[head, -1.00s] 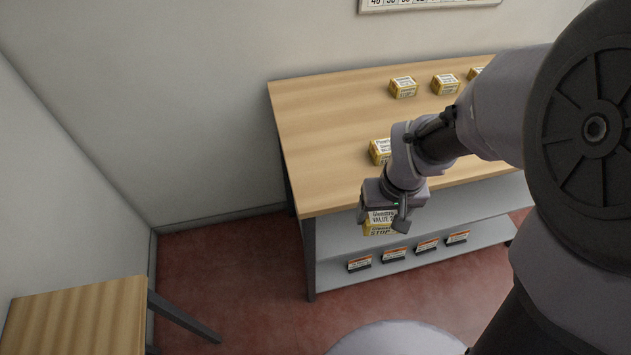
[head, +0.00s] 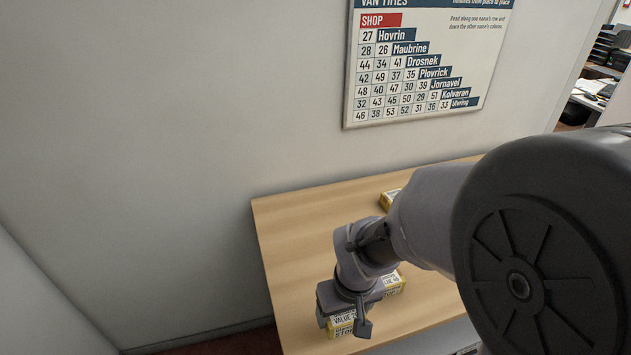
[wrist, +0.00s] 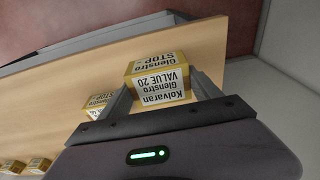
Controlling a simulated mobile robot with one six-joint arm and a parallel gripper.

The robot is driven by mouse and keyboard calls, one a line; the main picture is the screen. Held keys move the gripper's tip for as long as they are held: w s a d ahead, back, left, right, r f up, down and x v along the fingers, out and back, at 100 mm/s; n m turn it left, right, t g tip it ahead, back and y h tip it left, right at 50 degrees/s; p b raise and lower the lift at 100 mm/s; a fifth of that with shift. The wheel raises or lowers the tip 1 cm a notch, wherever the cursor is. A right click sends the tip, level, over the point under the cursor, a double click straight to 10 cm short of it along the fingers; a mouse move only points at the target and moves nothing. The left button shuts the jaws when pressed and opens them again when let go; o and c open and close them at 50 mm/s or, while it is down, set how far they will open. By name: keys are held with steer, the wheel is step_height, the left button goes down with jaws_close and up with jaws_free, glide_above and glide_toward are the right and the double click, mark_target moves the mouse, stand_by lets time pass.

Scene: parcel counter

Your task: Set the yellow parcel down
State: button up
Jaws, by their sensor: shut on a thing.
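The yellow parcel (head: 346,327) is a small box with a white label. My gripper (head: 343,321) is shut on it, near the left end of the wooden counter top (head: 290,235). In the wrist view the parcel (wrist: 158,84) sits between both fingers, and its label reads Kolvaran, Glenstro, VALUE 20. Bare counter top shows around it. I cannot tell whether its underside touches the wood.
A similar yellow parcel (head: 393,286) stands just right of and behind the held one. Another parcel (head: 388,199) is farther back, partly behind my arm. The back left of the counter is clear. A times chart (head: 425,65) hangs on the wall.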

steer(key=w+a, duration=0.1)
steer(key=w, duration=0.1)
steer(key=w+a, duration=0.2)
steer(key=w+a+f+b, duration=0.1)
steer(key=w, duration=0.1)
steer(key=shift+a, duration=0.2)
steer(key=f, duration=0.1)
steer(key=f+b, duration=0.2)
steer(key=shift+w+a+f, duration=0.1)
steer(key=shift+w+f, duration=0.15)
steer(key=shift+f, duration=0.15)
steer(key=shift+r, duration=0.2)
steer(key=shift+f, duration=0.15)
steer(key=o, duration=1.5)
